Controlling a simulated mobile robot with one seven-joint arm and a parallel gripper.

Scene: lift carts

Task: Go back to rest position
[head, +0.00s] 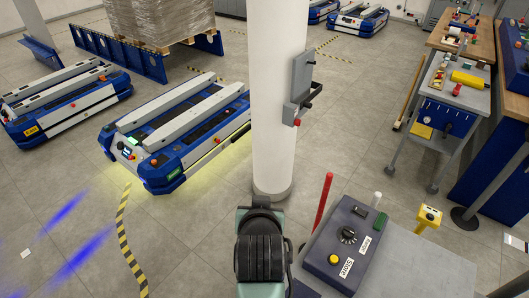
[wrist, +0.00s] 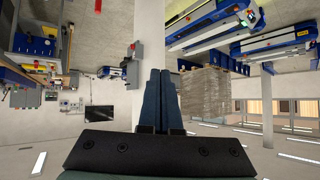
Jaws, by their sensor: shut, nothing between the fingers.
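My gripper (wrist: 161,76) shows in the wrist view, with its two dark fingers together and nothing between them. It points away from the camera into open space and touches nothing that I can see. The wrist view is upside down, with the floor at the top. In the head view, a dark, ribbed part of my arm stands upright at the bottom centre, in front of the white pillar (head: 277,100). The fingers cannot be made out in the head view.
A control box (head: 341,243) with a dial and yellow button sits on a grey stand, right of my arm. A blue and white lift cart (head: 172,140) stands left of the pillar, another (head: 62,100) farther left. A tool trolley (head: 447,108) stands right.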

